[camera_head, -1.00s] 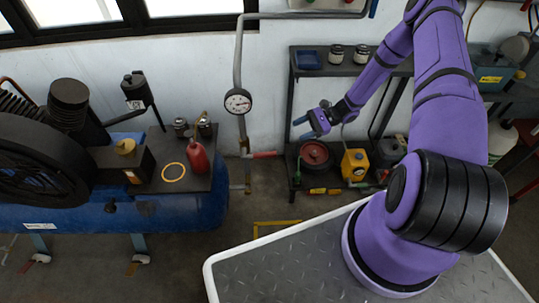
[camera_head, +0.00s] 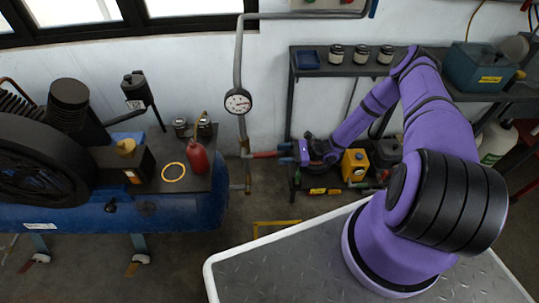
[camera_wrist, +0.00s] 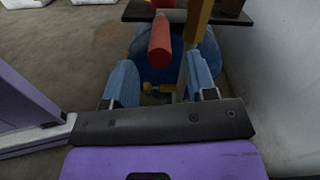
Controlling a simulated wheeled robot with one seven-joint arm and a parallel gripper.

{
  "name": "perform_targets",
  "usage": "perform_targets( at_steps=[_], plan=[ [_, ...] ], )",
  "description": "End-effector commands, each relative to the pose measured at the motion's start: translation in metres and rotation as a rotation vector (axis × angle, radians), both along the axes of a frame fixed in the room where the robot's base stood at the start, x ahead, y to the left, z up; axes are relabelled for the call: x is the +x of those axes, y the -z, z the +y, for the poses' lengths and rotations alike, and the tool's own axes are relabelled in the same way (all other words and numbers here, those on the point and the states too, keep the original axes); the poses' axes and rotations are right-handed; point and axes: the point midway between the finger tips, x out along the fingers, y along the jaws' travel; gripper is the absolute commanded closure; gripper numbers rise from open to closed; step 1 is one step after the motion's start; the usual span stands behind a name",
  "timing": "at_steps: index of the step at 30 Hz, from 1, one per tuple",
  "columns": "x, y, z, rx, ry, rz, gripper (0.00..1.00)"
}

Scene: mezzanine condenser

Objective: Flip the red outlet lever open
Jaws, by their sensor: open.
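The red outlet lever (camera_head: 265,154) sticks out to the right from the grey pipe below the gauge, roughly level. My gripper (camera_head: 287,151) is just to the right of its free end, pointing left at it. In the wrist view the lever (camera_wrist: 160,42) shows nearly end-on as a red grip. My gripper (camera_wrist: 160,85) is open there, with blue fingers on either side. The lever lies ahead of the gap between the fingers, and no contact is visible.
The blue compressor tank (camera_head: 185,211) stands to the left, with a red bottle (camera_head: 198,158) on top. A round gauge (camera_head: 238,101) sits on the pipe above the lever. A shelf (camera_head: 310,72) with jars is above my forearm; a yellow container (camera_head: 355,164) stands below it.

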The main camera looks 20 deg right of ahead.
Motion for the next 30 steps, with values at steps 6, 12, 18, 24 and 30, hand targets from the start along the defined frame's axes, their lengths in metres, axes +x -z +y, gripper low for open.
perform_targets(
  at_steps=[6, 12, 18, 24, 30],
  plan=[
    [0.010, 0.000, 0.033, 0.000, -0.001, 0.000, 0.48],
    [0.015, 0.000, 0.049, 0.000, 0.000, 0.000, 0.48],
    [0.016, 0.000, 0.052, -0.001, 0.001, 0.000, 0.48],
    [0.016, 0.000, 0.051, -0.001, 0.000, 0.000, 0.62],
    [0.016, 0.000, 0.051, -0.001, 0.000, -0.001, 1.00]
  ],
)
